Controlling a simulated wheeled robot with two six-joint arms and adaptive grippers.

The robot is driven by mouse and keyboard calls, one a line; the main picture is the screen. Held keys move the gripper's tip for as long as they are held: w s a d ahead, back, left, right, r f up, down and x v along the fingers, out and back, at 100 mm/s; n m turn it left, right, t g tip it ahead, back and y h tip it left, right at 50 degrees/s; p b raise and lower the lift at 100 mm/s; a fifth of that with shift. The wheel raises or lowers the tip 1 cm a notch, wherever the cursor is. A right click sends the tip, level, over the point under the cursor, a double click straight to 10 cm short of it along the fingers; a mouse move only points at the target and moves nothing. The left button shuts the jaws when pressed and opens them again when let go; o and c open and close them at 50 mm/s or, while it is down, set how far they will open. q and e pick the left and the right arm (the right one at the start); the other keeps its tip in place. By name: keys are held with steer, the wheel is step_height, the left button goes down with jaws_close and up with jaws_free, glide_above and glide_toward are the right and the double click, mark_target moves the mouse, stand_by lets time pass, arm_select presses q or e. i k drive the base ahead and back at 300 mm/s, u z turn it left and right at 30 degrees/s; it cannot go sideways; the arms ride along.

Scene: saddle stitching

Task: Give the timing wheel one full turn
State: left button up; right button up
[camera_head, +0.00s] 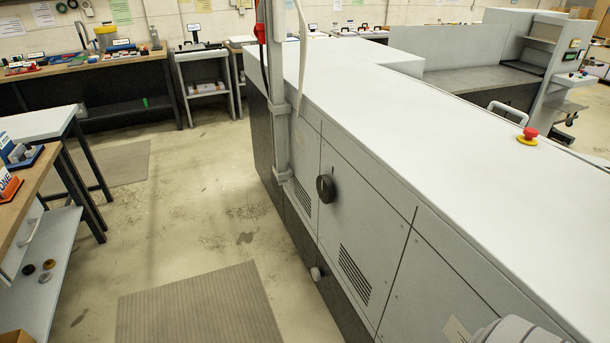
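A round black wheel (326,188) sits on the near side panel of the long grey machine (400,262). It looks like the timing wheel. It stands out from the panel, and its marks are too small to read. Neither of my grippers is in view. A grey rounded part at the bottom right corner may be mine, but I cannot tell.
A red emergency button (527,136) sits on the machine's white top. A vertical grey post (278,100) stands left of the wheel. A ribbed mat (197,305) lies on the open floor in front. A wooden bench (22,205) with a lower shelf is at the left.

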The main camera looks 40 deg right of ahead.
mark_target(325, 188)
steer(key=i, duration=3.6)
steer(key=z, duration=2.25)
